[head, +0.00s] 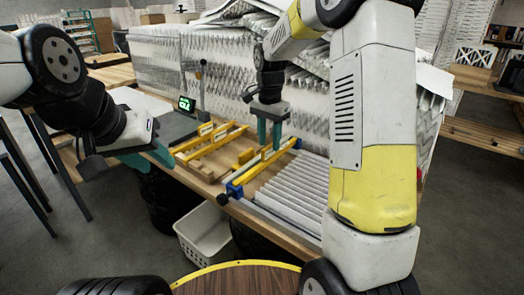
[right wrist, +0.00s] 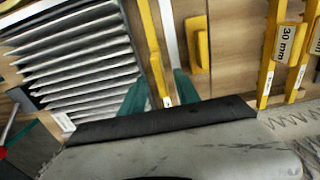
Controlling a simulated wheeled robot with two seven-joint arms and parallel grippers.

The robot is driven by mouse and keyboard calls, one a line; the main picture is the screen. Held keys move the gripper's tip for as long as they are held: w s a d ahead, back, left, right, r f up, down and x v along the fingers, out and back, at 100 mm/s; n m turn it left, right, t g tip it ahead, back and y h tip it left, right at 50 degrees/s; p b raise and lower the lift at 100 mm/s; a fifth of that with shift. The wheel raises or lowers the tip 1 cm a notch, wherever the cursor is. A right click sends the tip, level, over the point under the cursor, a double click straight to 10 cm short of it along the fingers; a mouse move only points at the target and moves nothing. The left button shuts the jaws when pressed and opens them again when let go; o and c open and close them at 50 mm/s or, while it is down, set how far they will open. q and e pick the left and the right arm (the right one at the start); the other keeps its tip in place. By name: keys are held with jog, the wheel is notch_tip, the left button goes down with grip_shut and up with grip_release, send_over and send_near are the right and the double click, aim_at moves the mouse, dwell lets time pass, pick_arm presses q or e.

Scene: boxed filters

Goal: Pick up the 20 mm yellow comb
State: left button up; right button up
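My right gripper (head: 269,146) points down over the workbench, its teal fingers apart. In the right wrist view its fingers (right wrist: 160,92) stand on either side of a yellow bar (right wrist: 151,45) with a small white label too small to read. I cannot tell whether either finger touches it. In the head view this labelled yellow bar (head: 259,163) lies beside the pleated filter. Two yellow combs (head: 205,146) lie further left; in the right wrist view the nearer one (right wrist: 268,58) reads 30 mm. No 20 mm mark is readable. My left gripper (head: 158,155) hangs at the bench's left end, its opening unclear.
The white pleated filter (head: 289,190) lies right of the bar, near a blue end block (head: 234,190). A yellow block (head: 245,156) sits between the bar and combs. A lit display (head: 186,104) and tall pleated stacks (head: 150,60) stand behind. A white basket (head: 205,233) is below the edge.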

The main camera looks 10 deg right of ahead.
aim_at(269, 145)
jog(key=shift+f, duration=1.6)
grip_shut()
